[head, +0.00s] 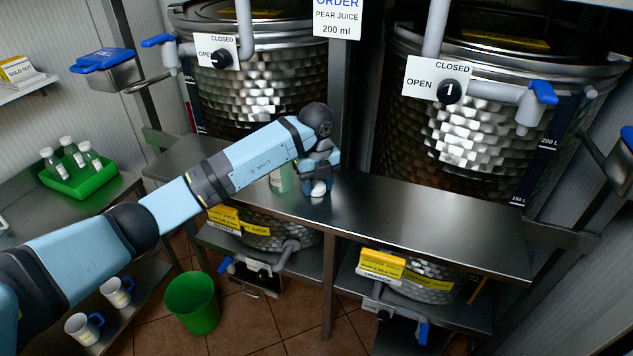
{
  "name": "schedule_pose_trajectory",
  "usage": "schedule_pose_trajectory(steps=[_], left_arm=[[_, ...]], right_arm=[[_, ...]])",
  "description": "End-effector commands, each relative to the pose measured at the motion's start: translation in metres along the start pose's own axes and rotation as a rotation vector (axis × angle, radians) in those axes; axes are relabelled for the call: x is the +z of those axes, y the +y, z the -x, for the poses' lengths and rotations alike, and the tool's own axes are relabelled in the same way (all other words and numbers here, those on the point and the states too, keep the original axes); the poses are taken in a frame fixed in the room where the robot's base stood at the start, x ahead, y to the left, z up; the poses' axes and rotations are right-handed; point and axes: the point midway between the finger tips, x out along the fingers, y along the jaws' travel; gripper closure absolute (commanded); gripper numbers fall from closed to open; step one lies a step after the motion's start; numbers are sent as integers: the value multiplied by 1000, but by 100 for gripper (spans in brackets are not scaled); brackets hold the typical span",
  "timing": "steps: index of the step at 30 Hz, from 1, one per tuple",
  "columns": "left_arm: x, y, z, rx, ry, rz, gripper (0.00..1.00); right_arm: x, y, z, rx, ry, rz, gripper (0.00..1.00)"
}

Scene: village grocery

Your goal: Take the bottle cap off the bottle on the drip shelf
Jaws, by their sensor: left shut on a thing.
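My left gripper (318,181) is at the metal drip shelf (420,218), under the end of my blue arm. It is shut on a small white bottle cap (318,189), which shows at its fingertips, low over the shelf's front part. Whether the cap touches the shelf is not clear. A pale green, see-through bottle (281,180) stands on the shelf just left of the gripper, apart from the cap. My arm hides the bottle's top. My right gripper is not in view.
Two large steel tanks (262,90) (465,130) with taps stand behind the shelf. A green crate (88,183) with several bottles is at the left. A green bin (192,303) stands on the floor. The shelf's right part is clear.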

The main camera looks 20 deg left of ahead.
Motion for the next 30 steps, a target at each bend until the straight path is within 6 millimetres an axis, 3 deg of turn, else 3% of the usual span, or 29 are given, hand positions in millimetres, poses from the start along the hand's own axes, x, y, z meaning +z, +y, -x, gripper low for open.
schedule_pose_trajectory(steps=[2,3,6,18,30], left_arm=[[0,0,-4,1,0,0,84],[0,0,-3,0,0,0,49],[0,0,-2,0,0,0,30],[0,0,7,-1,-1,0,30],[1,0,87,-2,-3,0,30]], right_arm=[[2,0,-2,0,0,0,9],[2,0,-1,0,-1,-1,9],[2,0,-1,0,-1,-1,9],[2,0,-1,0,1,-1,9],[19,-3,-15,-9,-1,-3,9]])
